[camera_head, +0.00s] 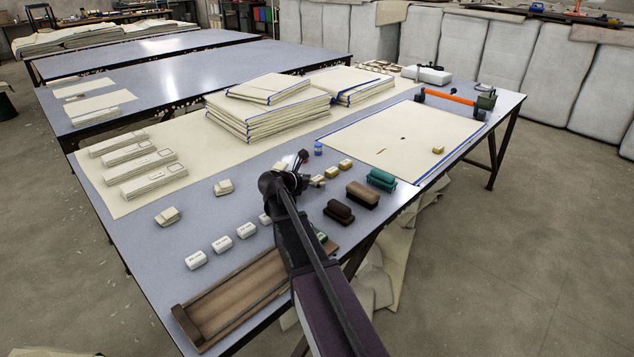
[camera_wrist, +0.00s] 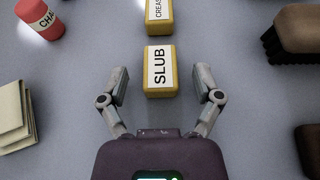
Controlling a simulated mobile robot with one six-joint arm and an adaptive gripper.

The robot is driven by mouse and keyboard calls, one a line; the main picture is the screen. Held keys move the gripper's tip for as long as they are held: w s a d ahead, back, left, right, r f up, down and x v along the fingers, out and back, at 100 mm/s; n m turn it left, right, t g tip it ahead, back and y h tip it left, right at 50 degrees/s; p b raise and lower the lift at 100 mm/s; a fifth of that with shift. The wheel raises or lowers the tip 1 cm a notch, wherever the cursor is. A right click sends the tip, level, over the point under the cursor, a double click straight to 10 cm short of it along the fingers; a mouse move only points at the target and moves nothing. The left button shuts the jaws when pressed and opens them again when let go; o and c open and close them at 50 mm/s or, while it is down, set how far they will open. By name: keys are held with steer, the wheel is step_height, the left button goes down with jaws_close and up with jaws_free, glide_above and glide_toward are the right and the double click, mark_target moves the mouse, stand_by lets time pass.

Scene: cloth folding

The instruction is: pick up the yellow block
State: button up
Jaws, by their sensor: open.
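In the wrist view a yellow block labelled SLUB (camera_wrist: 160,72) lies on the grey table. A second yellow block (camera_wrist: 160,17), its label partly cut off, lies just beyond it. My gripper (camera_wrist: 161,76) is open, with one finger on each side of the SLUB block. I see gaps between fingers and block; the height above the table is unclear. In the head view, my gripper (camera_head: 300,172) is beside a row of small yellow blocks (camera_head: 332,172), and the nearest is partly hidden. Another yellowish block (camera_head: 438,149) lies on the blue-edged cloth.
A red cylinder (camera_wrist: 40,18) and folded cloth (camera_wrist: 12,115) lie left of my gripper. A brown brush (camera_wrist: 292,30) lies right. White blocks (camera_head: 221,245) and a wooden tray (camera_head: 235,305) are near the table's front. Cloth stacks (camera_head: 268,108) stand behind.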

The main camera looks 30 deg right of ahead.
mark_target(314, 179)
steer(key=shift+c, duration=0.2)
steer(key=c, duration=1)
steer(key=shift+r, duration=0.15)
step_height(314, 179, up, 10)
steer(key=p, duration=1)
